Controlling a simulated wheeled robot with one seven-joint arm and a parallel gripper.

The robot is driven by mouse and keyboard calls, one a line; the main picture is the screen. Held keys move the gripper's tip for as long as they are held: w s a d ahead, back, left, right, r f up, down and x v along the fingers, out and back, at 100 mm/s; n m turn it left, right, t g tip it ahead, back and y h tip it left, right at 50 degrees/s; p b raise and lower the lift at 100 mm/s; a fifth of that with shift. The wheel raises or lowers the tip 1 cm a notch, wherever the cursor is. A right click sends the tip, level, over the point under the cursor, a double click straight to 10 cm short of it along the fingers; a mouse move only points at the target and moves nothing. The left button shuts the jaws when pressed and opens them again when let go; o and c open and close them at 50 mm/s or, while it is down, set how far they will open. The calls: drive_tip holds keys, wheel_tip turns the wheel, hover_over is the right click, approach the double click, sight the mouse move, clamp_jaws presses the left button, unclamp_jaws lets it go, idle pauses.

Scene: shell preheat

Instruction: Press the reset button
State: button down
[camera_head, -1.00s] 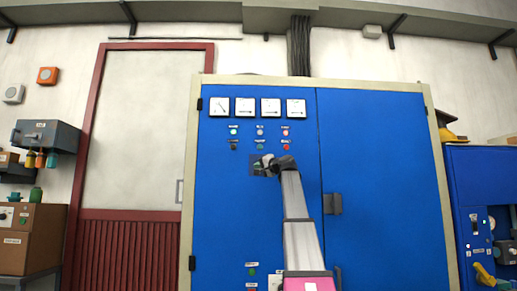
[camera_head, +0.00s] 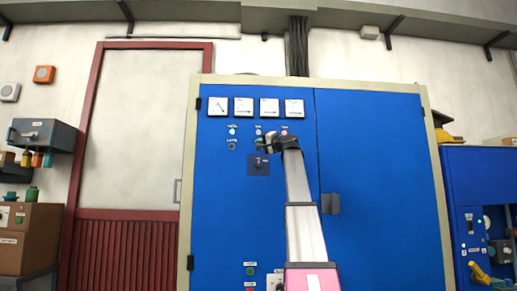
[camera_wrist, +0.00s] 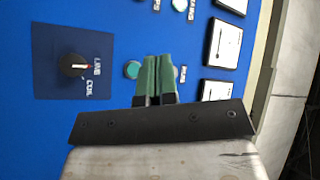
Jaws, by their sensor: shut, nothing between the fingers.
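My gripper (camera_head: 268,144) is shut and empty, raised in front of the blue cabinet at the lower row of its controls. In the wrist view its two green fingertips (camera_wrist: 156,62) are together, beside and partly over a round teal button (camera_wrist: 132,69). I cannot tell whether they touch it. A label (camera_wrist: 183,73) by the fingers is too small and partly covered to read, so I cannot confirm which is the reset button. In the head view the gripper hides the middle of the lower row; a dark button (camera_head: 232,146) shows to its left.
A dark plate with a rotary selector (camera_wrist: 72,65) lies left of the fingers in the wrist view and below the gripper in the head view (camera_head: 259,168). Several gauges (camera_head: 269,107) and small lamps (camera_head: 232,130) are above. A door handle (camera_head: 331,203) sticks out at right.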

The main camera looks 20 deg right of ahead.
drive_tip(key=w+d, duration=0.2)
drive_tip(key=w, duration=0.6)
drive_tip(key=shift+d, duration=0.15)
drive_tip(key=shift+w, duration=0.15)
idle(1.8)
drive_tip(key=shift+w+d, duration=0.15)
drive_tip(key=shift+w, duration=0.2)
drive_tip(key=shift+w+d, duration=0.1)
drive_tip(key=shift+w, duration=0.3)
idle(0.8)
drive_tip(key=shift+s, duration=0.15)
drive_tip(key=shift+s+a, duration=0.25)
drive_tip(key=shift+s, duration=0.4)
drive_tip(key=shift+s+a, duration=0.2)
drive_tip(key=shift+s, duration=0.6)
drive_tip(key=shift+s+a, duration=0.25)
drive_tip(key=shift+s, duration=0.55)
drive_tip(key=shift+s+a, duration=0.2)
drive_tip(key=shift+s, duration=0.6)
drive_tip(key=shift+f, duration=0.1)
